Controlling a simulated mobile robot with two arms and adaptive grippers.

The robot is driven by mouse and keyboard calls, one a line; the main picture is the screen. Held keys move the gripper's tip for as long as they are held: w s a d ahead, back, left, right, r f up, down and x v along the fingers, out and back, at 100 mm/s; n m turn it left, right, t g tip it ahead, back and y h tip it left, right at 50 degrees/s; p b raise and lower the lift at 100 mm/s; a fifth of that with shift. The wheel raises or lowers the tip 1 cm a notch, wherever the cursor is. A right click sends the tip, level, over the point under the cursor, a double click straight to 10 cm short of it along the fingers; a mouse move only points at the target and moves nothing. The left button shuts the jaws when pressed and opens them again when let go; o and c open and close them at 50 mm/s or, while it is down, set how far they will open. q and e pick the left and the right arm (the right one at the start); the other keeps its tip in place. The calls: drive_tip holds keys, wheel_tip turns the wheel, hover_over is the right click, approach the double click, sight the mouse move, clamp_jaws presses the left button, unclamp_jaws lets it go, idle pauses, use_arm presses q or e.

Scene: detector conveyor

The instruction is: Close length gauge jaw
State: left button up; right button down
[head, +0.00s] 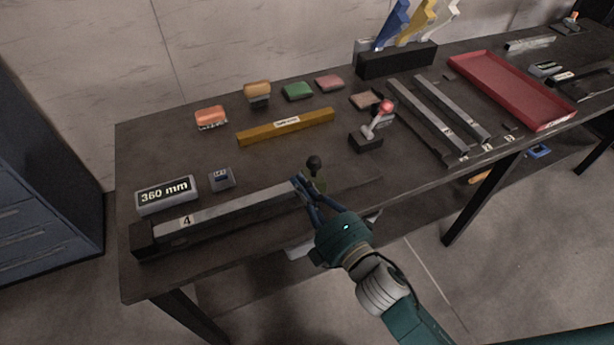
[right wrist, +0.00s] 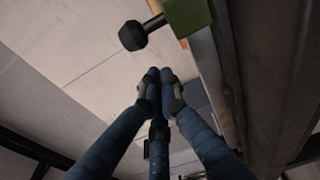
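The length gauge (head: 146,238) lies along the front left of the table, with a dark fixed block at its left end. A grey bar marked 4 (head: 240,208) lies along it. The sliding jaw, with a black knob (head: 313,162), is near the bar's right end. In the right wrist view the jaw's green block (right wrist: 187,14) and knob (right wrist: 132,36) are at the top. My right gripper (head: 301,188) is beside the jaw, at the bar's right end; contact is unclear. Its blue fingers (right wrist: 159,76) are drawn together with nothing visible between them. My left gripper is not in view.
A display reading 360 mm (head: 167,194) and a small device (head: 221,179) stand behind the gauge. The table's front edge is close to the gauge.

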drive_tip(key=shift+w+d, duration=0.55)
drive_tip(key=shift+d, duration=0.15)
drive_tip(key=w+d, duration=0.1)
drive_tip(key=d, duration=0.2)
drive_tip(key=w+d, duration=0.1)
drive_tip(key=d, duration=0.2)
drive_tip(key=w+d, duration=0.1)
drive_tip(key=d, duration=0.2)
drive_tip(key=shift+w+d+p, duration=0.25)
drive_tip(key=shift+p, duration=0.05)
drive_tip(key=shift+a+r, duration=0.1)
drive_tip(key=shift+a, duration=0.05)
